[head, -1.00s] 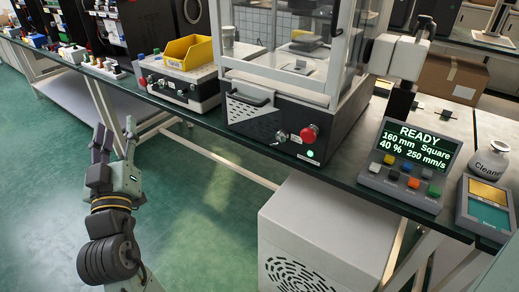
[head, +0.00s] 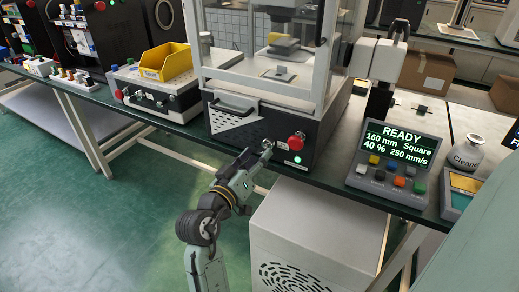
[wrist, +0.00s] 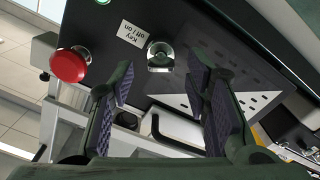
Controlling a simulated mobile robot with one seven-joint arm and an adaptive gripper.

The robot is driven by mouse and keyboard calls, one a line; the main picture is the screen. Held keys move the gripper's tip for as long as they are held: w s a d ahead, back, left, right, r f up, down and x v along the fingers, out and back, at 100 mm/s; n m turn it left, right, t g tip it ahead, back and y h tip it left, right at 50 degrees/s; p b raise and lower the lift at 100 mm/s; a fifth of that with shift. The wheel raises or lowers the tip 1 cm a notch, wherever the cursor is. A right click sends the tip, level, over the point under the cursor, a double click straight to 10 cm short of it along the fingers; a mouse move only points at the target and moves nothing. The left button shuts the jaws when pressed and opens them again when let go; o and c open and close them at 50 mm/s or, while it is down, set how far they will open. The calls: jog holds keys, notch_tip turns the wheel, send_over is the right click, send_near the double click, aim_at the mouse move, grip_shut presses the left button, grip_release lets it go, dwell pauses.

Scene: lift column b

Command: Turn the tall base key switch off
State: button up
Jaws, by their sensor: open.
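The key switch (wrist: 161,56) is a silver metal piece on the dark front panel of the tall machine's base (head: 228,122). A white label reading "Key off / on" (wrist: 132,37) is beside it in the wrist view. My gripper (wrist: 160,78) is open, its two ridged finger pads apart, with the switch between and beyond the fingertips. No contact shows. In the head view my gripper (head: 257,154) is up at the panel, just left of the red button, and largely covers the switch. I cannot tell the key's exact turn.
A red mushroom button (head: 296,141) sticks out close to the right of the switch, with a green light (head: 297,159) below it. A black handle (head: 233,104) is on the upper left of the panel. A white cabinet (head: 318,225) stands below the bench.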

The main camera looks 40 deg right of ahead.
aim_at(263, 150)
jog(key=shift+x, duration=1.15)
jog(key=shift+c, duration=0.5)
grip_shut()
